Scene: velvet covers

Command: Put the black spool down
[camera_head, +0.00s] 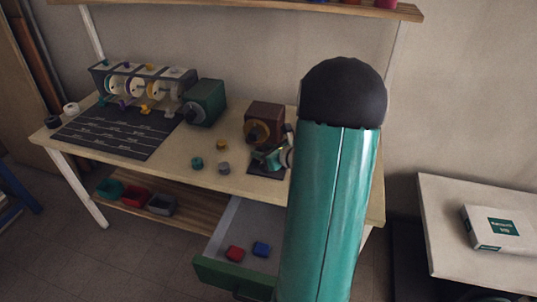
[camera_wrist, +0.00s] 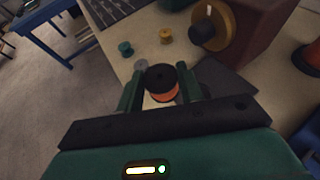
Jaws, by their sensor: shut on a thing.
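The black spool (camera_wrist: 161,76) has a dark round top with a centre hole and an orange band below it. It sits between the two fingers of my gripper (camera_wrist: 163,88), which is shut on it. In the head view my gripper (camera_head: 272,156) is low over the right part of the workbench (camera_head: 180,160), just in front of the maroon box (camera_head: 264,117). My arm hides part of that area, and the spool is hard to make out there. I cannot tell whether the spool's underside touches the surface.
Teal (camera_head: 197,163), yellow (camera_head: 222,146) and grey (camera_head: 223,169) spools stand left of my gripper. A green box (camera_head: 204,102), a dark marked mat (camera_head: 118,131) and a spool rack (camera_head: 145,82) lie farther left. An open drawer (camera_head: 235,277) juts out below.

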